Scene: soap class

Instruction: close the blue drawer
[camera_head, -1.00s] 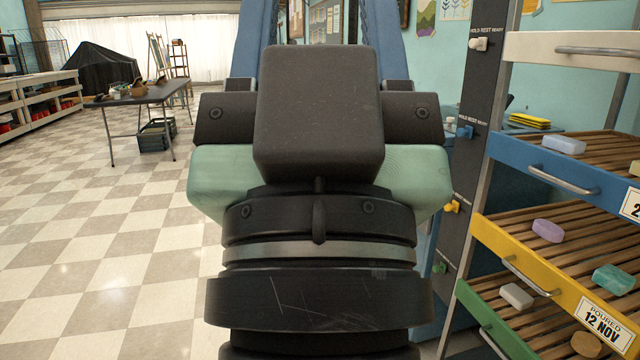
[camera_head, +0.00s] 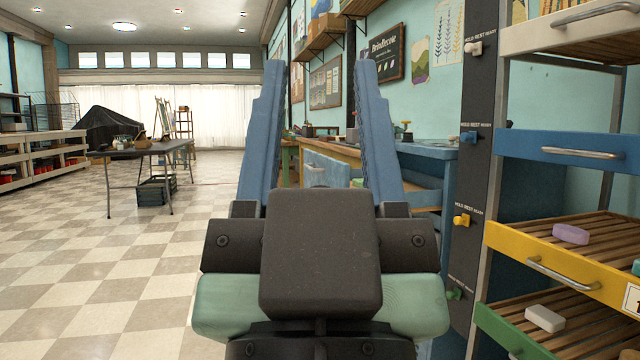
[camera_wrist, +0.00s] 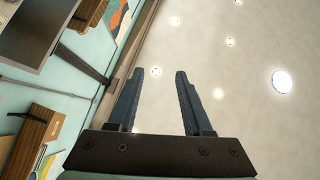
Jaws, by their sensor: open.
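The blue drawer (camera_head: 570,152) is at the right of the head view, in a rack, with a silver bar handle (camera_head: 582,153). I see its front nearly edge-on in height, so its inside is hidden, and I cannot tell how far out it stands. My gripper (camera_head: 318,65) is in the middle of the head view, pointing up and forward, its two blue fingers wide apart with nothing between them. It is left of the drawer and apart from it. The wrist view shows the open fingers (camera_wrist: 160,74) against the ceiling, without the drawer.
A white drawer (camera_head: 575,28) is above the blue one; a yellow drawer (camera_head: 560,262) and a green drawer (camera_head: 505,335) are below, holding soaps. A dark post with coloured knobs (camera_head: 468,137) stands at the rack's left. A workbench (camera_head: 425,150) is behind.

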